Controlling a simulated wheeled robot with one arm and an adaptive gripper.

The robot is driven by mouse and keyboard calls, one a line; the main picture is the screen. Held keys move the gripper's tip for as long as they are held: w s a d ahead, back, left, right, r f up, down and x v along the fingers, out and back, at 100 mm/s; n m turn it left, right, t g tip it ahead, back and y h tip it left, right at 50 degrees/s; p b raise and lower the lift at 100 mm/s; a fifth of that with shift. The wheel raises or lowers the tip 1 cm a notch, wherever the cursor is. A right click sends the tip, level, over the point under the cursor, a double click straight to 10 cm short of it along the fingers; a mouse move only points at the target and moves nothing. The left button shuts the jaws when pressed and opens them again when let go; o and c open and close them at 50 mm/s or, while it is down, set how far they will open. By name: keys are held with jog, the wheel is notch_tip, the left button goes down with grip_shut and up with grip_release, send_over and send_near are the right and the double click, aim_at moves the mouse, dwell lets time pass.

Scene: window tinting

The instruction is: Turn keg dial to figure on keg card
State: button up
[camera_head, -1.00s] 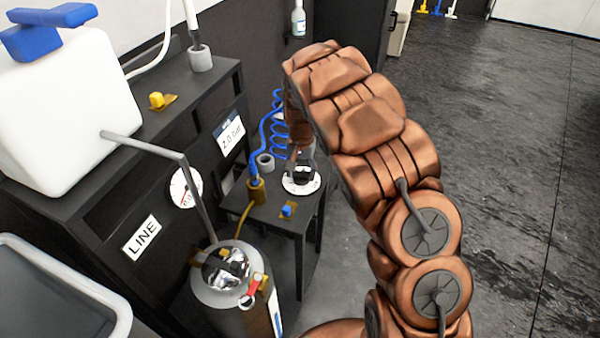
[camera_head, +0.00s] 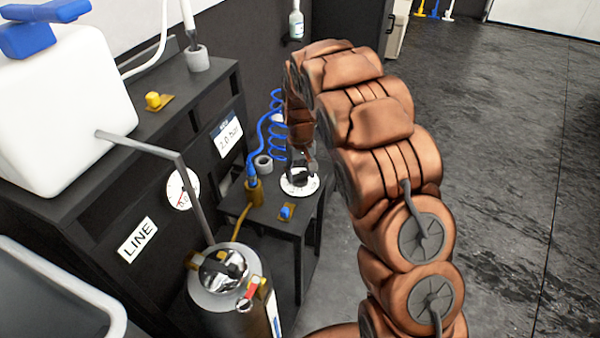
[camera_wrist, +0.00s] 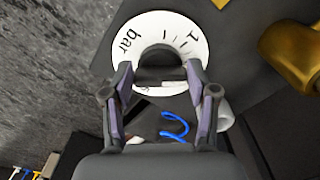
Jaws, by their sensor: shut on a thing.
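The keg dial, a black knob (camera_wrist: 158,62) on a round white scale plate (camera_wrist: 187,30), shows in the wrist view with "bar" and a "1" printed on it. In the head view the scale plate (camera_head: 313,187) lies on the small dark table. My gripper (camera_wrist: 160,78) is shut on the black knob, its fingers on either side. The keg card (camera_head: 228,134) on the dark panel reads "2.0 bar". The knob's pointer and part of the scale are hidden by my gripper, so I cannot tell the setting.
A metal keg (camera_head: 229,290) stands in front of the table. A brass fitting (camera_head: 255,190) with a blue coiled hose (camera_head: 277,130) and a small blue valve (camera_head: 286,212) are near the dial. A round gauge (camera_head: 183,188) is on the panel. The floor at right is clear.

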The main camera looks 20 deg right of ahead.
aim_at(300, 173)
jog(key=shift+w+r, duration=0.1)
jog(key=shift+w, duration=0.05)
jog(key=o, duration=1.2)
jog(key=shift+c, duration=0.2)
notch_tip(300, 173, up, 12)
jog(key=s+r+g, duration=0.2)
jog(key=s+g, duration=0.1)
jog(key=s, duration=4)
notch_tip(300, 173, up, 18)
jog(key=t+p, duration=0.1)
jog(key=p, duration=1.5)
jog(key=shift+w+a+m+p, duration=0.15)
jog(key=shift+w+m+p, duration=0.2)
jog(key=shift+m, duration=0.05)
